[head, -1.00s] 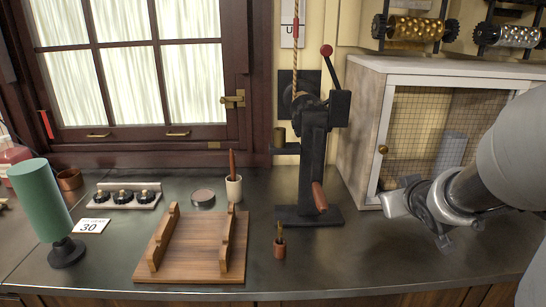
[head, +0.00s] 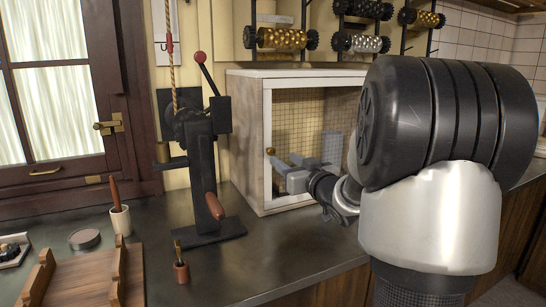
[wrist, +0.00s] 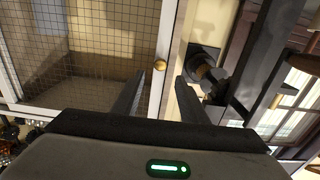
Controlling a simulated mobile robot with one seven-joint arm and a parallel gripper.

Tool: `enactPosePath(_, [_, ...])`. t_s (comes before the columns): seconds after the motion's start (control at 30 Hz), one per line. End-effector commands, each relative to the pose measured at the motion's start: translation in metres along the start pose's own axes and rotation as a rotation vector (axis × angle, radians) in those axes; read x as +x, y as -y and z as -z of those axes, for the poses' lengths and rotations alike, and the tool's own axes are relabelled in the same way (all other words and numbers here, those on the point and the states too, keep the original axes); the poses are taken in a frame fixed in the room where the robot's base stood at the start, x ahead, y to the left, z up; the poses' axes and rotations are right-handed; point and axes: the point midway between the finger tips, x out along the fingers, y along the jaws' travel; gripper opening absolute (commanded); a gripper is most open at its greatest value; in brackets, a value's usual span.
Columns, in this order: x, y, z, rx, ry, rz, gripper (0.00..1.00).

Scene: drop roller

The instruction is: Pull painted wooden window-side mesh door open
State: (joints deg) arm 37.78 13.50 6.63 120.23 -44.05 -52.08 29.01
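The painted wooden cabinet's mesh door (head: 267,185) has a pale frame around wire mesh and looks shut in the head view. Its round brass knob (head: 270,151) sits on the left side of the door frame. My gripper (head: 284,163) is in front of the door, close to the knob. In the wrist view my gripper (wrist: 161,76) is open, with a finger on either side of the line to the knob (wrist: 160,66). The knob appears just past the fingertips, with nothing held. My arm hides the door's right part in the head view.
A black cast stand with a red-knobbed lever (head: 203,150) stands left of the cabinet. A small pot with a brass-topped tool (head: 181,271) and a wooden cradle (head: 85,280) are on the dark counter (head: 270,255). Patterned rollers (head: 282,39) hang above. Counter in front of the cabinet is clear.

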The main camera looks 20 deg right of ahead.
Motion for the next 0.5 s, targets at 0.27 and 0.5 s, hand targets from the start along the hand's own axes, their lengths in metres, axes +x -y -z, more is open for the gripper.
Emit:
enactPosePath(0.27, [0.057,0.001,-0.002,-0.001,0.000,0.003,0.39])
enactPosePath(0.5, [0.081,0.000,-0.001,-0.002,0.001,0.001,0.39])
